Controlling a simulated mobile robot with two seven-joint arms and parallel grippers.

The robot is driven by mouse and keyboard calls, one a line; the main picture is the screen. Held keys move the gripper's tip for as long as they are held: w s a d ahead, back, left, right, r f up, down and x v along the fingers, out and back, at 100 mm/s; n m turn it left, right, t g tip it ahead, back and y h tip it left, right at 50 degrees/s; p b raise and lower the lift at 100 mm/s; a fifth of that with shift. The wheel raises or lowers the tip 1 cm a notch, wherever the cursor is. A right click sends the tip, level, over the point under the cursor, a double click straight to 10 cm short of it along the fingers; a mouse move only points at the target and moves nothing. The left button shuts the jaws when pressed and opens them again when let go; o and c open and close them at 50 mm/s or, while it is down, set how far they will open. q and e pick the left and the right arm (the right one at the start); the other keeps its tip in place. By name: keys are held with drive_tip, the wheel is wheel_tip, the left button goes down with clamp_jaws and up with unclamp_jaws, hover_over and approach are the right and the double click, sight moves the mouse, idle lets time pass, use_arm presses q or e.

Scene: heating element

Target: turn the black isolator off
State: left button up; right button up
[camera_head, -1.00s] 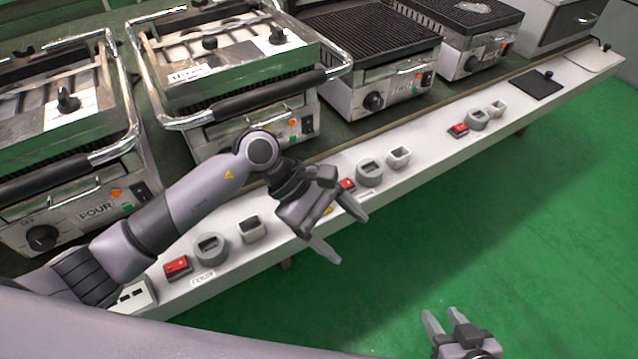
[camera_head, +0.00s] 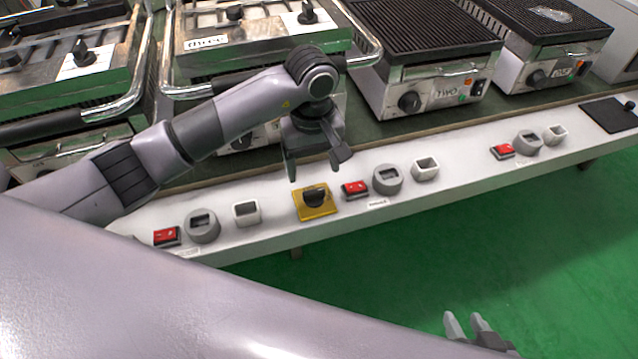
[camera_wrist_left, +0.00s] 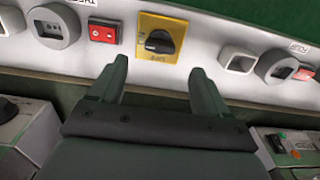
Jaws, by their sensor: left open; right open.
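The black isolator (camera_head: 315,196) is a black rotary knob on a yellow square plate, mounted on the white front panel. In the left wrist view the isolator (camera_wrist_left: 159,41) lies just beyond the fingertips, a little above the gap between them. My left gripper (camera_head: 315,172) is open and empty, just above and behind the isolator in the head view, apart from it. It also shows in the left wrist view (camera_wrist_left: 157,66) with its fingers spread. My right gripper (camera_head: 468,326) is open and empty at the bottom right, over the green floor.
A red switch (camera_head: 354,190) and a grey round socket (camera_head: 388,180) sit right of the isolator. A white square box (camera_head: 247,212) and another red switch (camera_head: 166,237) sit left. Grills, including one marked TWO (camera_head: 430,90), stand behind the panel. The green floor (camera_head: 500,230) in front is clear.

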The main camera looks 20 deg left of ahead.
sight(314, 191)
use_arm(q)
wheel_tip(314, 191, down, 7)
drive_tip(key=shift+b, duration=0.35)
drive_tip(key=c, duration=1.1)
